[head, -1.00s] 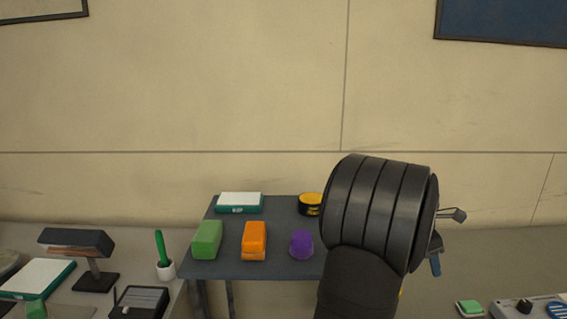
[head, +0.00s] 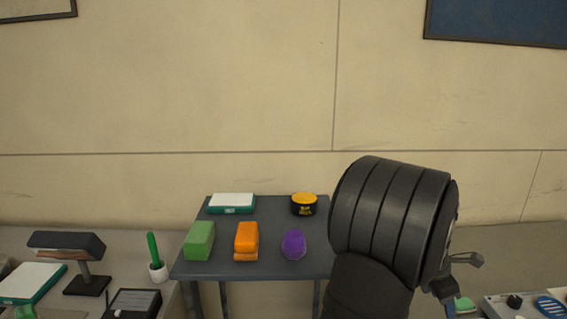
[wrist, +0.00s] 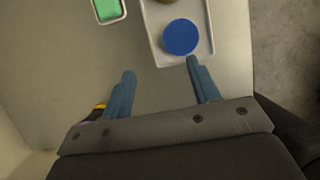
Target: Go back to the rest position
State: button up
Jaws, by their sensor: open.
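My gripper (wrist: 160,75) is open in the wrist view, with two blue fingers apart and nothing between them. It hangs above a pale surface, and a round blue thing (wrist: 181,37) on a light tray (wrist: 154,42) lies just beyond the right fingertip. In the head view my dark arm fills the right of centre. A bit of my gripper (head: 450,290) shows at its lower right edge, with the fingers mostly hidden.

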jog(key=w+a+f, duration=0.1)
jog(key=w, duration=0.1)
jog(key=w+f, duration=0.2)
jog(key=w+a+f, duration=0.1)
jog(key=w, duration=0.2)
jog(key=shift+a+f, duration=0.3)
jog(key=shift+f, duration=0.05)
notch_tip(320, 180, down, 2)
jog(key=shift+w+f, duration=0.1)
jog(key=shift+f, duration=0.7)
jog(key=r, duration=0.4)
jog(key=shift+s+d, duration=0.1)
jog(key=shift+s, duration=0.25)
jog(key=s+d+r, duration=0.3)
jog(key=s+r, duration=0.4)
jog(key=r, duration=0.1)
jog(key=shift+s+r, duration=0.15)
jog(key=shift+r, duration=0.2)
